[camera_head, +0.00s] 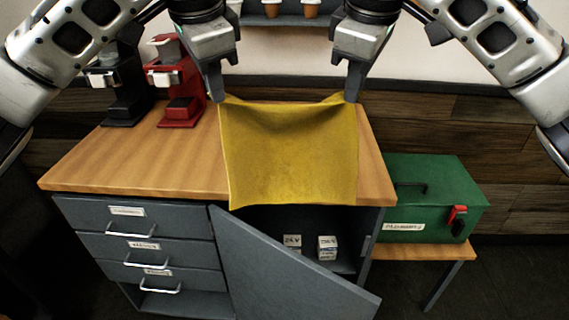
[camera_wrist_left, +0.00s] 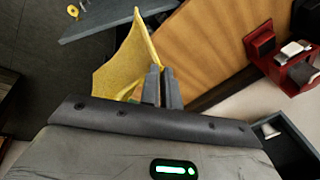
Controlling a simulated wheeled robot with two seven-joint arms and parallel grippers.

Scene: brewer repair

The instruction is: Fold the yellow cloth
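The yellow cloth (camera_head: 290,155) hangs spread between my two grippers above the wooden cabinet top. Its top edge sags between the two held corners, and its lower edge hangs at the front edge of the top. My left gripper (camera_head: 217,97) is shut on the cloth's upper left corner. My right gripper (camera_head: 351,97) is shut on its upper right corner. In the left wrist view the closed fingers (camera_wrist_left: 161,88) pinch the cloth (camera_wrist_left: 128,62), seen nearly edge-on. Whether the lower edge touches the wood is unclear.
A black brewer (camera_head: 125,90) and a red brewer (camera_head: 180,95) stand at the back left of the wooden top (camera_head: 150,160). The cabinet door (camera_head: 290,270) hangs open, with small boxes (camera_head: 327,247) inside. A green toolbox (camera_head: 430,195) stands at right. The top's front left is clear.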

